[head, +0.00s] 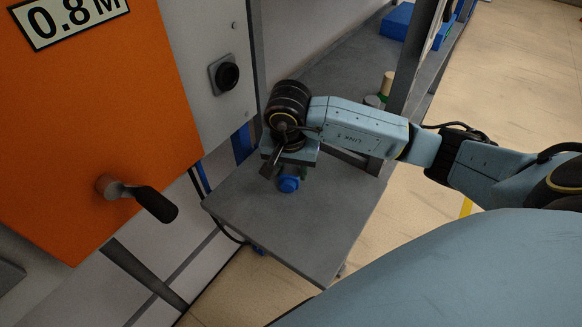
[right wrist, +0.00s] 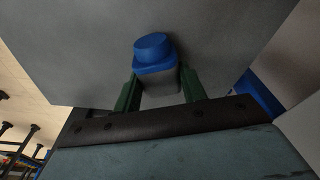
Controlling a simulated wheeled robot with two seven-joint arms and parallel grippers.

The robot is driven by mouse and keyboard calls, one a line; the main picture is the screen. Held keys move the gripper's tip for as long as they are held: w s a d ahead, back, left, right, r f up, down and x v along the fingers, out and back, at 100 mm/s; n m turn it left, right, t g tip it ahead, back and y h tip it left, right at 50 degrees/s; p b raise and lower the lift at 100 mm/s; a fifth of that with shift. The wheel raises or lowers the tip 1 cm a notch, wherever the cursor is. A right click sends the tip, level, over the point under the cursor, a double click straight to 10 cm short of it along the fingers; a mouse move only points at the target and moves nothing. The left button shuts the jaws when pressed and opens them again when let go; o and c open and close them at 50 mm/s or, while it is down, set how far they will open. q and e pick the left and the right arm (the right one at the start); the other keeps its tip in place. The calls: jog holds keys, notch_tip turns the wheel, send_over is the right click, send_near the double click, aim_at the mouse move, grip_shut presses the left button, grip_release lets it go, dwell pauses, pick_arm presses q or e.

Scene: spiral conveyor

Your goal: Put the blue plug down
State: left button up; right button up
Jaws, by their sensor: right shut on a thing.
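The blue plug (head: 288,184) is at the grey shelf plate (head: 300,230), below my right gripper (head: 290,172). In the right wrist view the plug (right wrist: 153,48) has a round blue top and a grey body. The two green fingers of my right gripper (right wrist: 160,88) are shut on the grey body from both sides. I cannot tell whether the plug touches the plate. My left gripper is not in view.
An orange panel (head: 95,120) with a black-handled crank (head: 150,200) stands at the left. A black round knob (head: 228,76) is on the grey cabinet. Behind my arm are a post and small cylinders (head: 386,84). The front of the plate is clear.

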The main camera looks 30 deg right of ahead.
aim_at(290, 175)
jog(key=o, duration=1.1)
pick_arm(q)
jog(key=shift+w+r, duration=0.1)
pick_arm(e)
jog(key=shift+r, duration=0.1)
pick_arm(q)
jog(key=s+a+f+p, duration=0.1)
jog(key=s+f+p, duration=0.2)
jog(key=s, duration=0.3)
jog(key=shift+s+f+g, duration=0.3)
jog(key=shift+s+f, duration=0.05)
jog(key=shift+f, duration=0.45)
pick_arm(e)
jog(key=r, duration=0.8)
jog(key=s+a+r, duration=0.1)
jog(key=r, duration=0.3)
jog(key=shift+s, duration=0.1)
